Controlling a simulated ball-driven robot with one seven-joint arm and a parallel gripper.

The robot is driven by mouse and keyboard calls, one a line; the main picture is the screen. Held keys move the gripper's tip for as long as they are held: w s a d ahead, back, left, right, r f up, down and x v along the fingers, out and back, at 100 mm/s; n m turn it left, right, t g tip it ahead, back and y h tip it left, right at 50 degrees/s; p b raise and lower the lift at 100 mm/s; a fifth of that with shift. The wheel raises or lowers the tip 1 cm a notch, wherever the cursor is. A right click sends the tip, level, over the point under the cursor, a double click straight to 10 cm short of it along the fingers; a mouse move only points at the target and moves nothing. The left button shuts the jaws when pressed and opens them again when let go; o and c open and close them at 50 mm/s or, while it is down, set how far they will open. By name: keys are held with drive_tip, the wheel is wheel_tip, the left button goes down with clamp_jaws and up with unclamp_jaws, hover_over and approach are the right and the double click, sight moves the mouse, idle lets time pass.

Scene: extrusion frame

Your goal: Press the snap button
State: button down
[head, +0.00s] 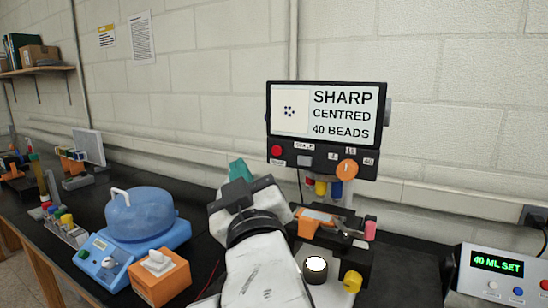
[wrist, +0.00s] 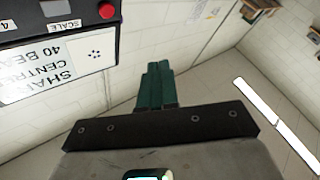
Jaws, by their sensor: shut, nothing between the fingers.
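A red button (head: 277,150) sits at the left end of the dark panel under the screen, with a small label below it too small to read; I take it as the snap button. The red button also shows at the top of the wrist view (wrist: 106,10). The screen (head: 324,112) reads "SHARP CENTRED 40 BEADS" beside a small cluster of dark dots. My gripper (head: 238,168) has green fingers, shut and empty, left of and slightly below the red button, apart from it. The shut fingers point up in the wrist view (wrist: 157,66), right of the screen.
The panel has an orange knob (head: 347,169) at its right. Below stand the microscope stage with an orange piece (head: 316,216) and a lit round lamp (head: 315,266). A blue domed centrifuge (head: 139,214) and an orange switch box (head: 160,277) stand left. A "40 ML SET" box (head: 498,264) stands right.

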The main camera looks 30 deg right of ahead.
drive_tip(key=shift+d, duration=0.1)
drive_tip(key=shift+w+d+p, duration=0.35)
drive_tip(key=shift+w+d, duration=0.5)
drive_tip(key=shift+d, duration=0.3)
drive_tip(key=shift+w+d+p, duration=0.3)
drive_tip(key=shift+w+d, duration=0.6)
drive_tip(key=shift+d, duration=0.3)
drive_tip(key=shift+w+d+p, duration=0.35)
drive_tip(key=shift+w+d, duration=0.5)
drive_tip(key=shift+d, duration=0.3)
drive_tip(key=shift+w+d, duration=0.1)
drive_tip(key=shift+d, duration=0.05)
drive_tip(key=shift+w+d, duration=0.1)
drive_tip(key=shift+d, duration=0.1)
drive_tip(key=shift+w+d, duration=0.25)
drive_tip(key=shift+d, duration=0.1)
idle(0.4)
drive_tip(key=shift+a, duration=0.15)
drive_tip(key=shift+s+a, duration=0.5)
drive_tip(key=shift+a, duration=0.15)
drive_tip(key=shift+s+a+b, duration=0.25)
drive_tip(key=shift+s+a, duration=0.5)
drive_tip(key=shift+a, duration=0.2)
drive_tip(key=shift+s+a+b, duration=0.2)
drive_tip(key=shift+s+a, duration=0.5)
drive_tip(key=shift+a, duration=0.25)
